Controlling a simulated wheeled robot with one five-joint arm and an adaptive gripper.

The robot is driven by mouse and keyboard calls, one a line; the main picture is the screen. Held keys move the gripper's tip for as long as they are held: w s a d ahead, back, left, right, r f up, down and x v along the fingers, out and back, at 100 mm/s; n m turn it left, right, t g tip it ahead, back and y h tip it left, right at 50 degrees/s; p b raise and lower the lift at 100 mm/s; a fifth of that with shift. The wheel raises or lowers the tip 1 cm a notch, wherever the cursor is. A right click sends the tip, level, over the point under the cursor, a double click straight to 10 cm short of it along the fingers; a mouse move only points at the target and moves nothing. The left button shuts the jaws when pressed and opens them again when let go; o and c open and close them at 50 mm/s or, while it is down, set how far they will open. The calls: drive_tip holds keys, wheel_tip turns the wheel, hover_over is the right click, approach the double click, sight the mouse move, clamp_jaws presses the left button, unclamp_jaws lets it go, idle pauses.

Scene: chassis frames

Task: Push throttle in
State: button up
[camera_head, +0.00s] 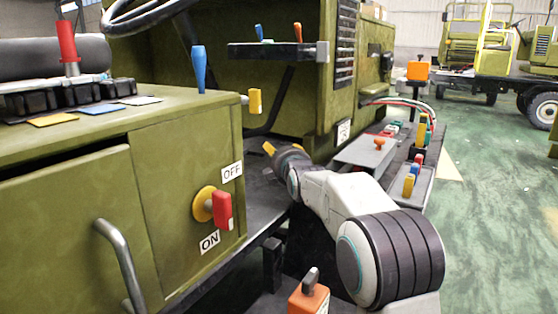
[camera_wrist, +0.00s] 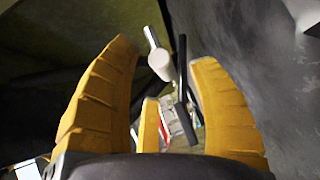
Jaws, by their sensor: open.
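My gripper (camera_head: 269,148) is in the footwell opening right of the olive panel, its yellow fingers pointing up and left. In the wrist view its fingers (camera_wrist: 163,60) are spread and hold nothing. A pale rounded knob on a thin rod (camera_wrist: 160,62) shows between the fingers, and a black bar (camera_wrist: 183,90) is just right of it. I cannot tell whether the knob touches a finger. No control is labelled throttle. Candidates in the head view are a yellow knob (camera_head: 255,101) at the panel's corner, above my gripper, and a blue-handled lever (camera_head: 199,68).
A red switch (camera_head: 222,210) on a yellow disc sits between OFF and ON labels. A metal handle (camera_head: 120,262) sticks out at the lower left. A shelf with blue and orange levers (camera_head: 270,50) is above. A steering wheel (camera_head: 150,12) is at the top. Green floor is open at right.

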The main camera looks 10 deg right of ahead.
drive_tip(key=shift+w+f, duration=0.1)
drive_tip(key=shift+w, duration=1.15)
drive_tip(key=shift+f, duration=0.1)
clamp_jaws()
